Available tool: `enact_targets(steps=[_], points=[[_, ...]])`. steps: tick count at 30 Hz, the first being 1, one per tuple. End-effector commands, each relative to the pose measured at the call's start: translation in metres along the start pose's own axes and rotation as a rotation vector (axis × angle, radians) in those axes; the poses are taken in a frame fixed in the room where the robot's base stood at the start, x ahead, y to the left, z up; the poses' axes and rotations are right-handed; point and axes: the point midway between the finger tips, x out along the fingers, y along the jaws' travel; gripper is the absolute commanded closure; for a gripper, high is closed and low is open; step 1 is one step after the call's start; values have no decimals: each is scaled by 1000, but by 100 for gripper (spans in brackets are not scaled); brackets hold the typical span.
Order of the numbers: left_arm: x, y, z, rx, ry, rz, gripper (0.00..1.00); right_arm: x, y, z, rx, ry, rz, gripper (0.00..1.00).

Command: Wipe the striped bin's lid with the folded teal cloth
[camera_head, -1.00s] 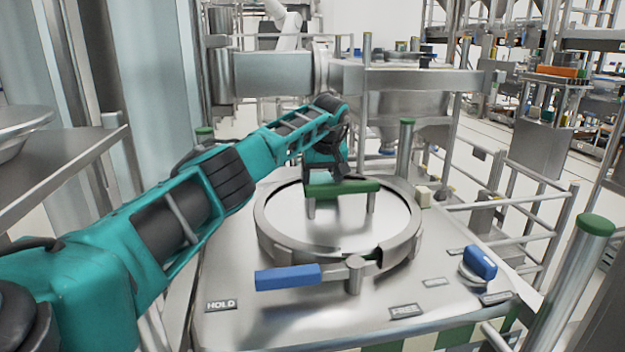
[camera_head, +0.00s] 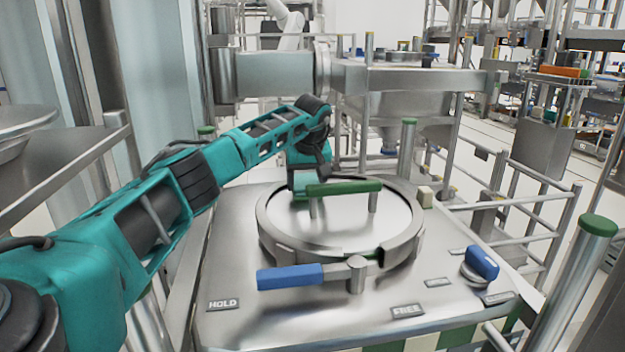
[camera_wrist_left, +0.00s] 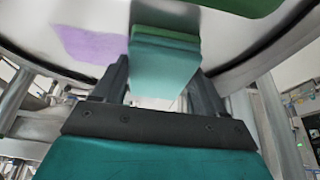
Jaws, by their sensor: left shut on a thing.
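The striped bin's round metal lid (camera_head: 345,222) is closed, with a green bar handle (camera_head: 344,187) on two posts across it. My left gripper (camera_wrist_left: 162,85) is shut on the folded teal cloth (camera_wrist_left: 165,62), which sits between its two dark fingers. In the head view, my left gripper (camera_head: 302,188) points down at the lid's far left part, behind the handle's left end. The cloth is mostly hidden there. A purple smear (camera_wrist_left: 90,45) shows on the lid beside the cloth in the wrist view. Whether the cloth touches the lid is unclear. My right gripper is not in view.
A blue-handled clamp lever (camera_head: 290,277) lies across the lid ring's front. A blue knob (camera_head: 481,263) stands at the bin top's right, near a FREE label (camera_head: 407,311); a HOLD label (camera_head: 223,304) is at left. Green-capped posts (camera_head: 590,250) stand at the corners.

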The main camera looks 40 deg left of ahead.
Motion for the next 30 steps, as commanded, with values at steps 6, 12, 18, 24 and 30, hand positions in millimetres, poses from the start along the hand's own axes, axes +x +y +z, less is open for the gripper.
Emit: enact_targets(steps=[6, 12, 18, 24, 30], points=[[1, -23, 0, -1, -2, -6, 53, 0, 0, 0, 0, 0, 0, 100], [0, -31, 0, 0, -2, -3, 53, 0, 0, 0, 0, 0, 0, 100], [0, -42, 0, -2, -1, -4, 53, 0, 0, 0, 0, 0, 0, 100], [2, -60, 1, -2, -2, -5, 53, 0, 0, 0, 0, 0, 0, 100], [2, -70, 1, -1, -1, -4, 53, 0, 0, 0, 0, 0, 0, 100]])
